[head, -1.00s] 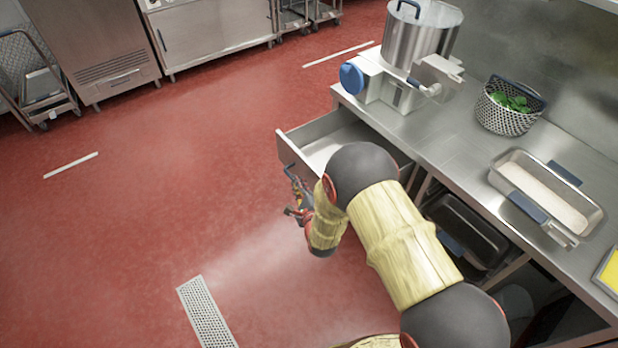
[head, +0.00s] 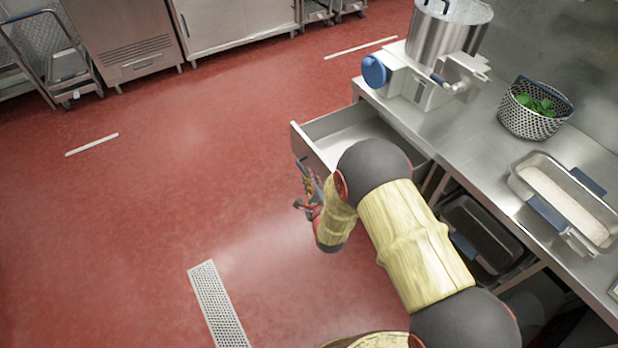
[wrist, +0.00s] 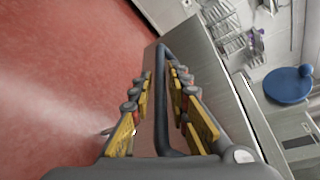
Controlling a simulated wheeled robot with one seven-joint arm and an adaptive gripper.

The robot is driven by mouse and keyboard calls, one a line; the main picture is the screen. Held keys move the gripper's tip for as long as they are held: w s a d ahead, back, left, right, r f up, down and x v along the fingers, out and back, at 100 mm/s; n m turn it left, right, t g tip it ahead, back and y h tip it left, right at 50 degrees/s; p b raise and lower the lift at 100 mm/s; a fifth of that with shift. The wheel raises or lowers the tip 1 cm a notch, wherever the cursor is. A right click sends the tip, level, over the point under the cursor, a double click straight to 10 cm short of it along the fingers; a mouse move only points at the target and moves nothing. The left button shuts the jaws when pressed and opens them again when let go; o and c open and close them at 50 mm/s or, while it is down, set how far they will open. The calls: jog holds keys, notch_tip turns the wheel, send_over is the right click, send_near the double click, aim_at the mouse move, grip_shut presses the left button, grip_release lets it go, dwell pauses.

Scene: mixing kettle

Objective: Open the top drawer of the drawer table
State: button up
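The top drawer (head: 350,135) of the steel drawer table (head: 470,150) stands pulled out in the head view, its pale inside showing. My gripper (head: 308,190) is at the drawer's front, partly hidden by my own wrist. In the wrist view, my gripper (wrist: 159,80) has its two yellow-padded fingers apart, one on each side of the dark blue drawer handle (wrist: 162,110). The handle bar passes between them, with gaps visible along the pads. I cannot tell whether a fingertip touches it.
A kettle (head: 447,35) with a blue-knobbed base (head: 400,75), a basket of greens (head: 535,110) and a pan (head: 565,195) stand on the table. A dark tray (head: 480,235) sits on a lower shelf. The red floor (head: 170,200) in front of the drawer is clear.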

jog(key=shift+s, duration=0.1)
jog(key=v, duration=1.2)
